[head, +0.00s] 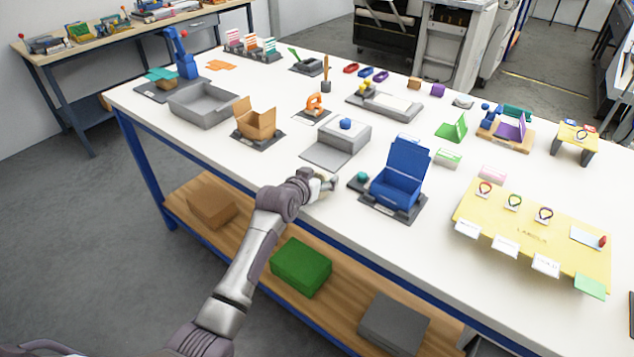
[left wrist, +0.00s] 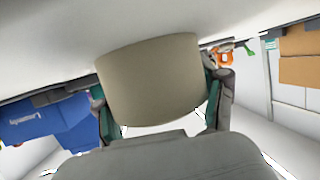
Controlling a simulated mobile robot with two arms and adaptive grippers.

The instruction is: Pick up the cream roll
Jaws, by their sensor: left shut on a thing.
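The cream roll (left wrist: 150,82) fills the middle of the left wrist view as a beige, short cylinder. My left gripper (left wrist: 160,108) is shut on it, with one teal-padded finger on each side. In the head view my left gripper (head: 327,183) is at the table's near edge, left of the open blue box. The roll is mostly hidden there by the gripper and too small to make out well. My right gripper is in neither view.
The open blue box (head: 402,172) and a small teal ball (head: 362,177) stand just right of the gripper. A grey block with a plate (head: 345,141) lies behind it. A yellow label board (head: 530,232) is further right. The white tabletop (head: 250,170) left of the gripper is clear.

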